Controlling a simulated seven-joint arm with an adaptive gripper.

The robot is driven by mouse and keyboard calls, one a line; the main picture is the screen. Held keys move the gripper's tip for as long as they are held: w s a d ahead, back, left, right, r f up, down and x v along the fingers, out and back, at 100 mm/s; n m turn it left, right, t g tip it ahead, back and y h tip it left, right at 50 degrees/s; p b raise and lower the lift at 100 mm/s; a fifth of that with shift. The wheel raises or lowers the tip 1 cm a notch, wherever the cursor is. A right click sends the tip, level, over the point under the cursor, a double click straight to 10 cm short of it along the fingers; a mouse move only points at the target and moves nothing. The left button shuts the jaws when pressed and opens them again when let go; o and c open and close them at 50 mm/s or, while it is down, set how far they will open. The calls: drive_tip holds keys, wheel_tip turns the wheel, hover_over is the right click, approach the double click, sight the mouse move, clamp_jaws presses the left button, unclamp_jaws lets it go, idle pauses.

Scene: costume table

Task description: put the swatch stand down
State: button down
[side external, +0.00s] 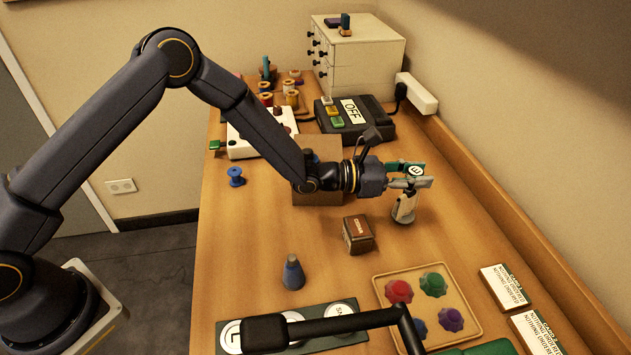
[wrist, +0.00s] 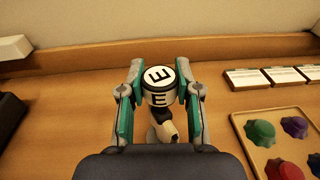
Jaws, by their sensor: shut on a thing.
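My gripper (side external: 412,177) has teal-and-grey fingers and is shut on what appears to be the swatch stand (side external: 404,207), near the table's back edge.
A small brown box (side external: 357,234) stands just in front of the stand. A tray of coloured knobs (side external: 379,294), a grey-blue cone-shaped piece (side external: 293,274) and white cards (side external: 505,288) are nearer the camera. A dark device marked OFF (side external: 378,128) is behind. Bare wood lies right of the stand.

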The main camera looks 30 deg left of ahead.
drive_tip(key=shift+f, duration=0.5)
drive_tip(key=c, duration=0.8)
unclamp_jaws()
drive_tip(key=shift+f, duration=0.15)
